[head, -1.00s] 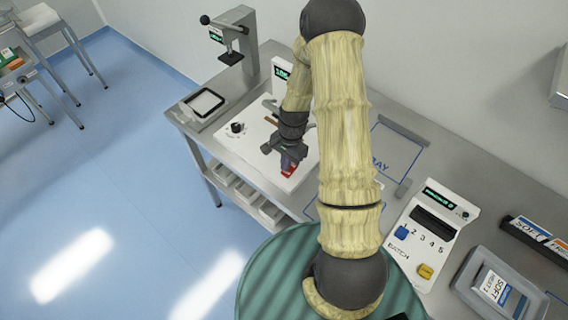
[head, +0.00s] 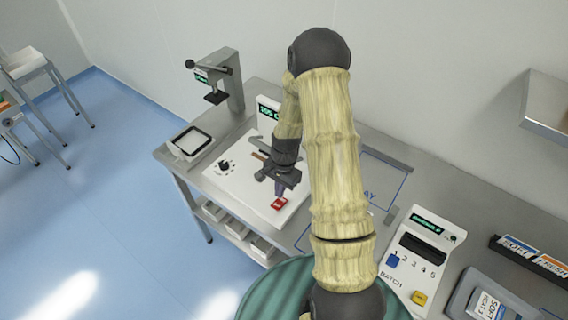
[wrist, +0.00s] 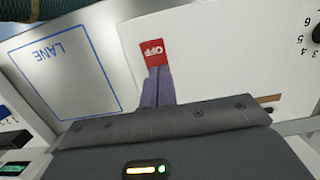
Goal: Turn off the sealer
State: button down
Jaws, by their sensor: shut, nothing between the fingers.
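The sealer (head: 213,180) is a white box on the bench with a black knob (head: 224,165) and an upright green display (head: 268,112), partly hidden by my arm. A red switch marked OFF (head: 279,204) lies at its front right. In the wrist view the red OFF face (wrist: 153,50) shows just beyond my fingertips. My gripper (head: 281,189) is shut and empty, pointing down at the switch. Its purple-grey fingertips (wrist: 157,70) overlap the red face's near edge in the wrist view. I cannot tell whether they touch it.
A press-like stand (head: 230,85) and a framed tray (head: 190,141) are at the bench's left end. A blue-outlined mat area (head: 385,180) lies right of the sealer. A batch counter (head: 420,250) and a card rack (head: 530,262) stand further right.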

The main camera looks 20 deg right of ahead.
jog(key=shift+w+d+r+p, duration=0.1)
jog(key=shift+r+p, duration=0.25)
jog(key=shift+r, duration=0.5)
jog(key=shift+w+d+r+b, duration=0.1)
jog(key=shift+w+b, duration=0.1)
jog(key=shift+b, duration=0.2)
notch_tip(320, 180, up, 9)
jog(key=w+d+b, duration=0.1)
jog(key=d+b, duration=0.1)
jog(key=b, duration=0.1)
jog(key=shift+s, duration=0.1)
